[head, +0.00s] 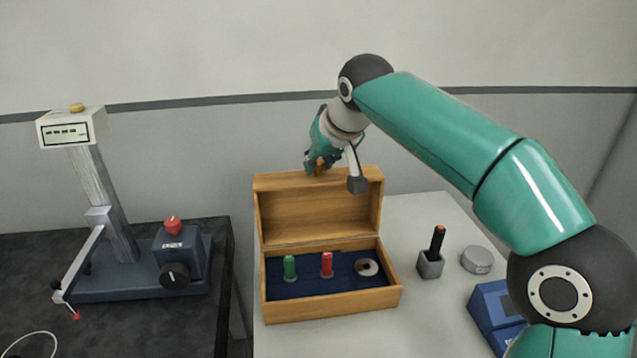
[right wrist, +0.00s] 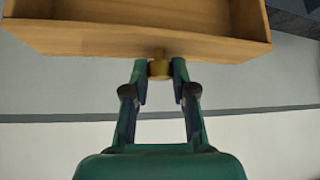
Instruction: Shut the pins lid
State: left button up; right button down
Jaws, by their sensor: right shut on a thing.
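The wooden pins box (head: 330,306) stands on the pale table with its lid (head: 318,213) raised upright at the back. Inside, on a dark blue lining, are a green pin (head: 290,268), a red pin (head: 327,264) and a grey ring-shaped piece (head: 367,267). My right gripper (head: 317,168) is at the lid's top edge, shut on a small brass knob. In the right wrist view the knob (right wrist: 160,66) sits between the fingertips (right wrist: 160,72), with the lid (right wrist: 140,40) just beyond it. My left gripper is not in view.
To the right of the box are a grey holder (head: 430,265) with a black, orange-tipped tool, a grey disc (head: 477,260) and a blue device (head: 495,308). A measuring stand (head: 130,275) is on the dark table at left. The space directly in front of the box is clear.

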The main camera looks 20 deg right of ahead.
jog(key=s+b, duration=0.1)
jog(key=s+t+b, duration=0.1)
jog(key=b, duration=0.1)
jog(key=shift+s+a, duration=0.4)
jog(key=shift+s, duration=0.3)
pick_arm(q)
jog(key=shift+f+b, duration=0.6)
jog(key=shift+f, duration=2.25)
pick_arm(e)
jog(key=shift+s+a+f, duration=0.1)
jog(key=shift+s+a, duration=0.15)
jog(key=shift+s, duration=0.45)
jog(key=shift+s+a+f, duration=0.1)
jog(key=shift+s+a, duration=0.1)
jog(key=shift+s, duration=0.45)
